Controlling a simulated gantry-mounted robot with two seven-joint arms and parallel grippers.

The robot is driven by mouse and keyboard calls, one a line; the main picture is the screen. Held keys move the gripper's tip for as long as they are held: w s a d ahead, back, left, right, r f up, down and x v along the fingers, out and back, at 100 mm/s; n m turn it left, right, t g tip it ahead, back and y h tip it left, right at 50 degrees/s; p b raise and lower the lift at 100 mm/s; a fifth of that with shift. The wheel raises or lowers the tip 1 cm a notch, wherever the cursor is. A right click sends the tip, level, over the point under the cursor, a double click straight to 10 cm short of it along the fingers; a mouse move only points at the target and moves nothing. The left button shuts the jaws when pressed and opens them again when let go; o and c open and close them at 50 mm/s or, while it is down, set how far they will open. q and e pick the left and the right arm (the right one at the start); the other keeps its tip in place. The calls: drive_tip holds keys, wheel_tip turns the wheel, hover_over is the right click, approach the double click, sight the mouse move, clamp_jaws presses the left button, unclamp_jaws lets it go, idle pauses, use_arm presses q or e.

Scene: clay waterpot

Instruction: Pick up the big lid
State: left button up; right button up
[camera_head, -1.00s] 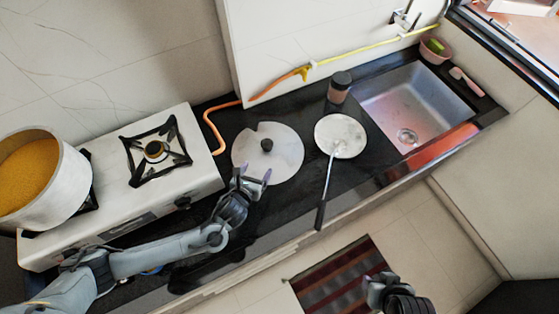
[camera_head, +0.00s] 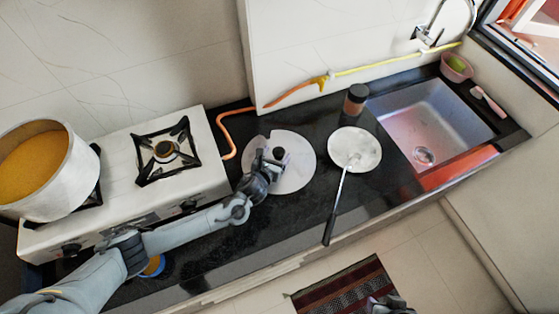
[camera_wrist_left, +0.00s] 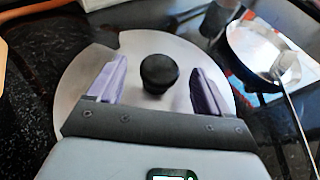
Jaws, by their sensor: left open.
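The big lid (camera_head: 298,178) is a round, pale grey disc with a black knob (camera_head: 279,153) at its middle, lying on the dark counter. My left gripper (camera_head: 270,160) is over the lid's left part, close to the knob. In the left wrist view the open purple fingers of my left gripper (camera_wrist_left: 156,85) stand on either side of the knob (camera_wrist_left: 158,73), with gaps on both sides, above the lid (camera_wrist_left: 140,45). My right gripper (camera_head: 385,304) shows only partly at the bottom edge, away from the counter; its jaws are not clear.
A pan (camera_head: 367,148) with a ladle lies right of the lid, its handle toward the counter's front edge. A dark jar (camera_head: 355,99) and the sink (camera_head: 437,112) are beyond. The stove (camera_head: 205,150) with a big pot (camera_head: 72,185) is on the left. An orange hose runs behind.

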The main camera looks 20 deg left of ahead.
use_arm(q)
drive_tip(key=shift+x, duration=1.2)
clamp_jaws()
